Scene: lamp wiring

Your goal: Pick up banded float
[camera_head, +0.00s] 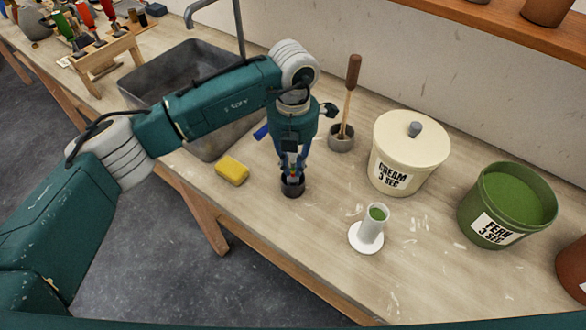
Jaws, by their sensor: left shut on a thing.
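My left gripper (292,170) points straight down over a small dark cup (292,188) on the bench. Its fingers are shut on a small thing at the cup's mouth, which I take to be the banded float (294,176). Only a little of the float shows, with bits of colour between the fingertips. Its lower part is hidden by the cup and fingers, so I cannot tell whether it is clear of the cup. My right gripper is not in view.
A yellow sponge (232,170) lies left of the cup, near a sink (165,85). A white cylinder (371,226) with green contents, a lidded cream bucket (405,150) and a green fern bucket (495,218) stand to the right. A brush (350,95) stands in a pot behind.

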